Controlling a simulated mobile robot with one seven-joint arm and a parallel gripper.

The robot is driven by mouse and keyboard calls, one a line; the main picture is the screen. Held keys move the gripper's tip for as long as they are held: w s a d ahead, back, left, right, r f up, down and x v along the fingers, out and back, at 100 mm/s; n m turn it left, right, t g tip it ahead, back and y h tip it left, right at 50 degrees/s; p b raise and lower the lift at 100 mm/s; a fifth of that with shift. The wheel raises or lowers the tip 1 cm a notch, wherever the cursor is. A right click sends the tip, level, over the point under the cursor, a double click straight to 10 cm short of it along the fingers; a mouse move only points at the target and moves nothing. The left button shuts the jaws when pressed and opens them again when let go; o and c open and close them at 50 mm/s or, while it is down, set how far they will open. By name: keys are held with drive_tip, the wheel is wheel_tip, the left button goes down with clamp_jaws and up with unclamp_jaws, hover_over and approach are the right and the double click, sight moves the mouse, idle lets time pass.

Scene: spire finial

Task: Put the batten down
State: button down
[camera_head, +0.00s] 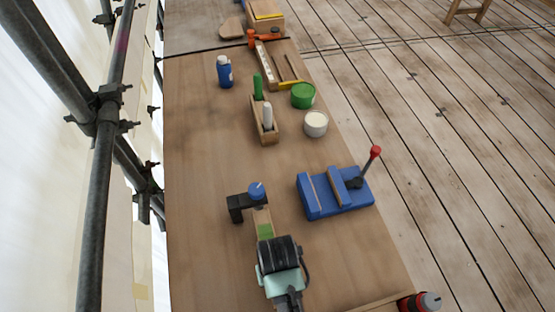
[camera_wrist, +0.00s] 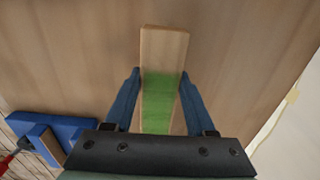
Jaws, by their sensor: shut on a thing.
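The batten (camera_wrist: 164,48) is a pale wooden strip with a green band. In the wrist view it runs between the two blue fingers of my gripper (camera_wrist: 160,80), which is shut on it at the green band. In the head view the batten (camera_head: 262,217) reaches away from my gripper (camera_head: 266,238) over the workbench (camera_head: 205,150). Its far end is at a black bracket with a blue knob (camera_head: 237,205); I cannot tell whether they touch. The part under my gripper is hidden, and any gap to the bench is unclear.
A blue vise (camera_head: 320,197) with a red-tipped lever stands to the right. The bench's left side is clear.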

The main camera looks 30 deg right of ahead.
drive_tip(key=shift+f, duration=2.1)
drive_tip(key=shift+f, duration=0.2)
drive_tip(key=shift+c, duration=1.1)
unclamp_jaws()
